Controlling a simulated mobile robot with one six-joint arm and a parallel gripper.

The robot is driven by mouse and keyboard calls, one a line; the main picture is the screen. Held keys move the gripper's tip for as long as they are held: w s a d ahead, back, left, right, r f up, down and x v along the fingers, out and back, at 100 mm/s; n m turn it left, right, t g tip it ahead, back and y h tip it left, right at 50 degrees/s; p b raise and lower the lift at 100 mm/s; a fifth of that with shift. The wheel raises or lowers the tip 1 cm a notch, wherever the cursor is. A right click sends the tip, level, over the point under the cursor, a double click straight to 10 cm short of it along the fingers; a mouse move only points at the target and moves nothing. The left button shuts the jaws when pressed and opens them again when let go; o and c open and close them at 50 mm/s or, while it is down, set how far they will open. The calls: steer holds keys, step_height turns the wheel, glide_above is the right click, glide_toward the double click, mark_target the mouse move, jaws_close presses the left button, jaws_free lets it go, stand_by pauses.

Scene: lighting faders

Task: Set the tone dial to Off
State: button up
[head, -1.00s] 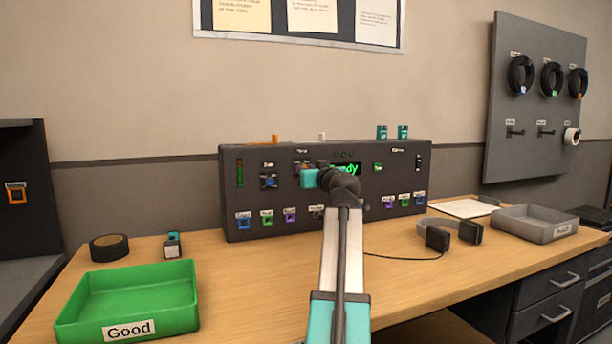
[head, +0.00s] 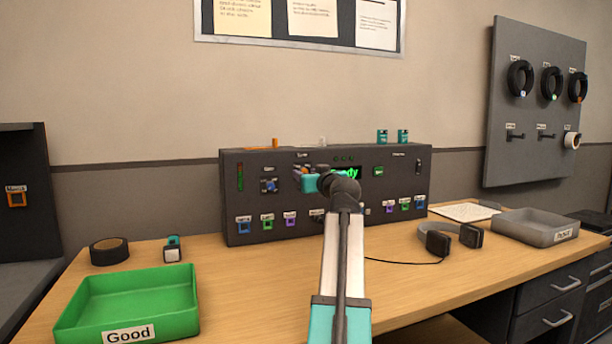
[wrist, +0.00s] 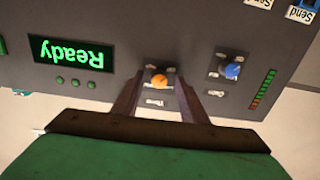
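The tone dial (wrist: 158,80) is an orange knob on the dark control panel (wrist: 110,20). The panel appears upside down in the wrist view, with the dial's label on its near side. My gripper (wrist: 160,84) is open, its two dark fingers on either side of the orange knob with gaps visible. I cannot tell the dial's setting. In the head view, my gripper (head: 305,173) is at the panel front (head: 338,225) and hides most of the tone dial.
A blue dial (wrist: 232,70) sits beside the orange one. A lit "Ready" display (wrist: 70,53) is on its other side. On the desk are a green tray (head: 75,310), black tape (head: 109,250), headphones (head: 438,240) and a grey tray (head: 535,230).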

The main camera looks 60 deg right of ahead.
steer(key=p+v, duration=0.3)
steer(key=v, duration=1)
steer(key=shift+a, duration=0.25)
steer(key=shift+s, duration=0.15)
stand_by(0.4)
